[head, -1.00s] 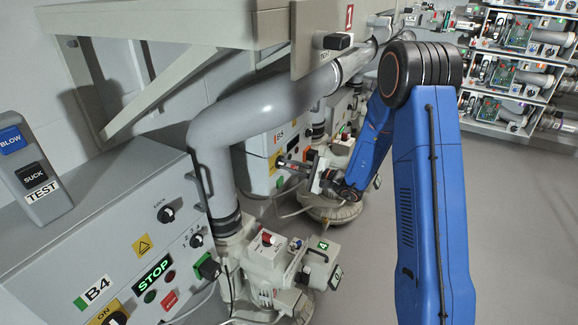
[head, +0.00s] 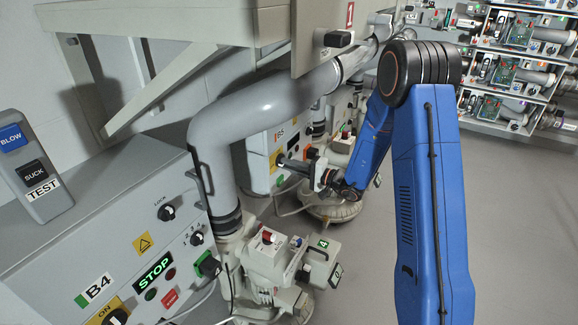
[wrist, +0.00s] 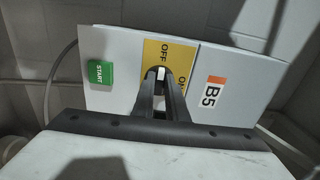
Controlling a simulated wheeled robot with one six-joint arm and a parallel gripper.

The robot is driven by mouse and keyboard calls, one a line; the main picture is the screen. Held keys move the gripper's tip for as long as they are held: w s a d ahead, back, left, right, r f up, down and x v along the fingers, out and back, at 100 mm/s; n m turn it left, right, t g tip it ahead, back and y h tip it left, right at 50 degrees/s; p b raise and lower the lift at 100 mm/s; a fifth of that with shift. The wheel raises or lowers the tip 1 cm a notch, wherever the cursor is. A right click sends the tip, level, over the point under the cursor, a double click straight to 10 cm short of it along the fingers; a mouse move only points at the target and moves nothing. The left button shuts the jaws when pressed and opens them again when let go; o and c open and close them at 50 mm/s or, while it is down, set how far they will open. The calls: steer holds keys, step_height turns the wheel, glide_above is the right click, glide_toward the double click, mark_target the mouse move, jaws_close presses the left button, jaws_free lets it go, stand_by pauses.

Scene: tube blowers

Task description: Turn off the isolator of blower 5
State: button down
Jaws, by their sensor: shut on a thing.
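In the wrist view the isolator of blower 5 is a dark knob with a white stripe (wrist: 160,76) on a yellow plate (wrist: 152,56) marked OFF and ON. My gripper (wrist: 161,90) is shut on this knob, with a finger on each side. The stripe runs up the picture, with the OFF lettering just above its top end. The ON lettering is partly hidden by a finger. The panel bears a B5 label (wrist: 213,91). In the head view my gripper (head: 296,165) reaches the front of the B5 box (head: 258,158); the knob is hidden there.
A green START button (wrist: 101,72) sits left of the plate in the wrist view. In the head view the B4 box (head: 130,230) stands in front, with a thick grey pipe (head: 262,100) above. Blower 4 (head: 270,255) is near my arm. The floor at right is clear.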

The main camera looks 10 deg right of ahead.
steer(key=shift+s+f, duration=0.1)
steer(key=c, duration=1.8)
jaws_free()
steer(key=shift+o, duration=0.2)
steer(key=v, duration=1.7)
steer(key=shift+d, duration=0.2)
steer(key=shift+s, duration=0.1)
